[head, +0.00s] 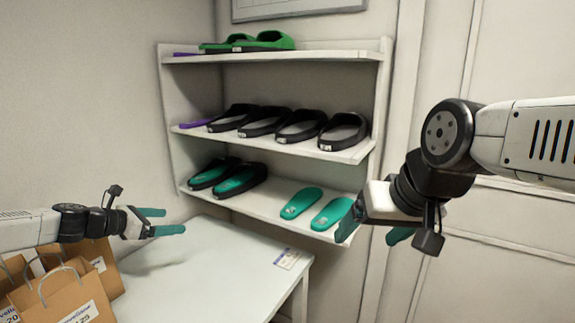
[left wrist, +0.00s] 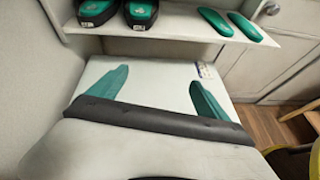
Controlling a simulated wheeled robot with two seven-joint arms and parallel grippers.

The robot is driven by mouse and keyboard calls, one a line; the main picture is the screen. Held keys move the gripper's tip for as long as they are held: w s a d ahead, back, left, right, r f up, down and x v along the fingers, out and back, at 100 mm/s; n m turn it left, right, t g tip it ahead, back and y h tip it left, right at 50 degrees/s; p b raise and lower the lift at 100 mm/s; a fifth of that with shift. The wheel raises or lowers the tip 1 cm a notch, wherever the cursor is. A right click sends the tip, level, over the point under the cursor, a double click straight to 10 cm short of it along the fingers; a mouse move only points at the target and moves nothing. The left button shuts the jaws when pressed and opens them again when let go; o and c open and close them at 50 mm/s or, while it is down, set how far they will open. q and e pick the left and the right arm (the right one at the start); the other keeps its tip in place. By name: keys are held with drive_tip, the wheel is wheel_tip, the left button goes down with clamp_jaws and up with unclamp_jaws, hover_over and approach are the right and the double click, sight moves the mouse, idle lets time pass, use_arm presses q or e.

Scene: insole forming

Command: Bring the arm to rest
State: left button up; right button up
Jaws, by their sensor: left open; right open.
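My left gripper (head: 168,221) is open and empty at the left of the head view, above the white table. Its two teal fingers stand apart in the left wrist view (left wrist: 150,92), with bare tabletop between them. My right gripper (head: 372,232) is open at the right of the head view, in front of the shelf's right end. Its teal fingers point down. One finger is close to a teal insole (head: 332,213) in the picture; I cannot tell whether they touch. A second teal insole (head: 300,203) lies beside it on the lowest shelf.
A white shelf unit (head: 292,149) holds several black slippers on the middle board, green ones (head: 262,41) on top, and a dark pair with teal insoles (head: 240,180) below. Brown paper bags (head: 68,295) stand at lower left. The white table (head: 200,270) is mostly clear, with a small label (head: 287,259).

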use_arm(q)
drive_tip(key=s+d+f+m+g+y, duration=0.2)
drive_tip(key=s+d+m+g, duration=0.2)
drive_tip(key=d+m, duration=0.3)
drive_tip(key=s+d+f+m+g+y, duration=0.1)
drive_tip(key=s+d+f+m+g, duration=0.2)
drive_tip(key=d+m, duration=0.45)
drive_tip(key=s+d+r+m+t+y, duration=0.1)
drive_tip(key=s+d+r+m, duration=0.2)
drive_tip(key=s+r+m, duration=0.3)
drive_tip(key=s+d+r+m+t+y, duration=0.1)
drive_tip(key=s+d+r+m, duration=0.2)
drive_tip(key=s+r+m, duration=0.4)
drive_tip(key=s+r, duration=0.5)
drive_tip(key=r, duration=0.1)
drive_tip(key=shift+d+t+y, duration=0.15)
drive_tip(key=shift+t+y, duration=0.15)
drive_tip(key=shift+y, duration=0.1)
